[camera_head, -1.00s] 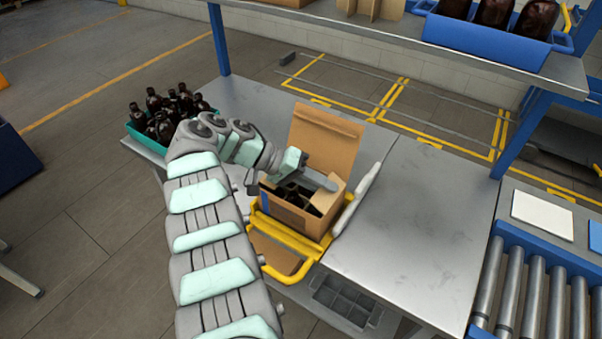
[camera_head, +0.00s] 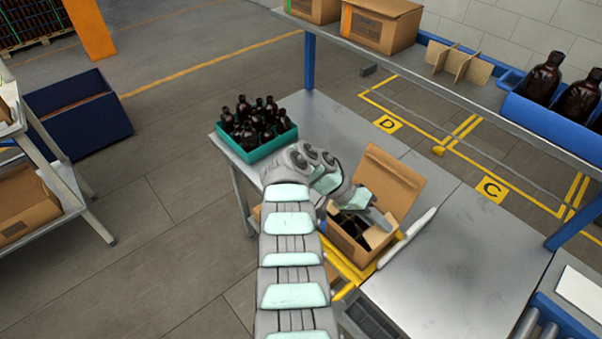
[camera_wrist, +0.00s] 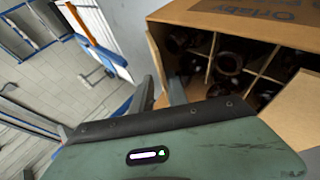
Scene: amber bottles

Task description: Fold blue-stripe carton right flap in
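The open carton (camera_head: 348,243) stands on the yellow-framed fixture on the bench. Its large back flap (camera_head: 392,180) stands up. A small side flap (camera_wrist: 296,108) sticks out at the right of the opening there. The blue stripe is not clear now. My gripper (camera_head: 378,217) is over the carton's opening near its far right side. In the wrist view my gripper (camera_wrist: 160,88) has two grey fingers beside the carton's left wall; their gap is hard to judge.
A teal crate of dark bottles (camera_head: 282,142) stands at the bench's back left. A white padded bar (camera_head: 407,237) lies just right of the carton. The bench right of it (camera_head: 455,245) is clear. A shelf (camera_head: 440,82) with cartons and bottles hangs behind.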

